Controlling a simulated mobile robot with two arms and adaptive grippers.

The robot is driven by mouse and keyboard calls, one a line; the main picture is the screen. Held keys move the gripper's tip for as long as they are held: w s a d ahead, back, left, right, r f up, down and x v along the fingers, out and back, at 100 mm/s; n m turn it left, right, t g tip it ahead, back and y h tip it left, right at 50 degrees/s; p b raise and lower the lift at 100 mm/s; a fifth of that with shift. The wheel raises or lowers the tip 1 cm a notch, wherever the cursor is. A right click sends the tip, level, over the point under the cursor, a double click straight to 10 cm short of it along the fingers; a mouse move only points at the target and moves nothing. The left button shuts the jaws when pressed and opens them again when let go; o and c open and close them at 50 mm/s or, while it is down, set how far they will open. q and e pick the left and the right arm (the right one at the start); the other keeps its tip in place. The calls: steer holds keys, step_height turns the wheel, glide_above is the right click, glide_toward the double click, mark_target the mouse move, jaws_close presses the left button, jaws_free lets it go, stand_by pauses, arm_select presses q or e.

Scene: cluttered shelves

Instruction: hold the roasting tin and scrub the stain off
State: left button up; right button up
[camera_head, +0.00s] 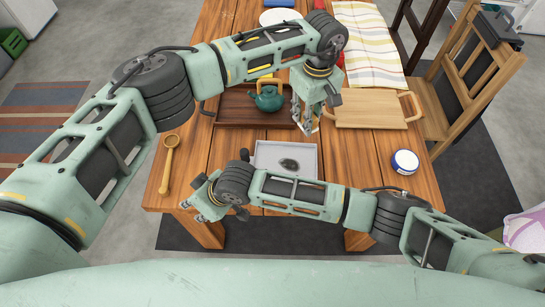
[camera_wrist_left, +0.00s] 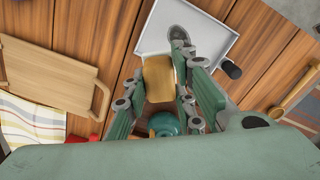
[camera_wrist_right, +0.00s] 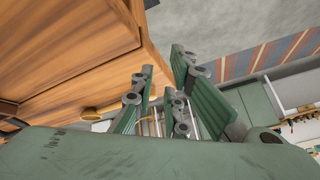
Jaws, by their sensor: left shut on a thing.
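The roasting tin (camera_head: 306,162) is a pale grey shallow tray near the table's front edge, with a dark oval stain (camera_head: 289,164) on its floor. Both also show in the left wrist view, the tin (camera_wrist_left: 213,22) and the stain (camera_wrist_left: 178,34). My left gripper (camera_head: 307,122) is shut on a tan sponge (camera_wrist_left: 158,78), just behind the tin in the head view. The sponge is mostly hidden by the fingers there. My right gripper (camera_head: 201,203) is open and empty at the table's front edge, left of the tin; its fingers (camera_wrist_right: 168,72) show apart in the right wrist view.
A green teapot (camera_head: 267,99) stands on a brown wooden tray (camera_head: 230,117) behind the tin. A wooden board (camera_head: 370,110) and a round white-and-blue container (camera_head: 405,162) are to the right. A wooden spoon (camera_head: 168,165) lies left. My right forearm crosses in front of the tin.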

steer(key=w+d+r+n+g+h, duration=0.1)
steer(key=w+d+r+n+h, duration=0.3)
steer(key=d, duration=0.6)
steer(key=w+d+r+n+h, duration=0.2)
steer(key=w+d+r+h, duration=0.15)
steer(key=w+d, duration=0.45)
steer(key=shift+y, duration=0.35)
steer(key=f, duration=0.3)
steer(key=s+d+f, duration=0.1)
steer(key=f, duration=0.3)
steer(key=d+f, duration=0.1)
steer(key=f, duration=0.3)
steer(key=shift+s+d, duration=0.15)
steer(key=shift+s, duration=0.25)
steer(key=shift+c, duration=0.2)
jaws_close()
stand_by(3.8)
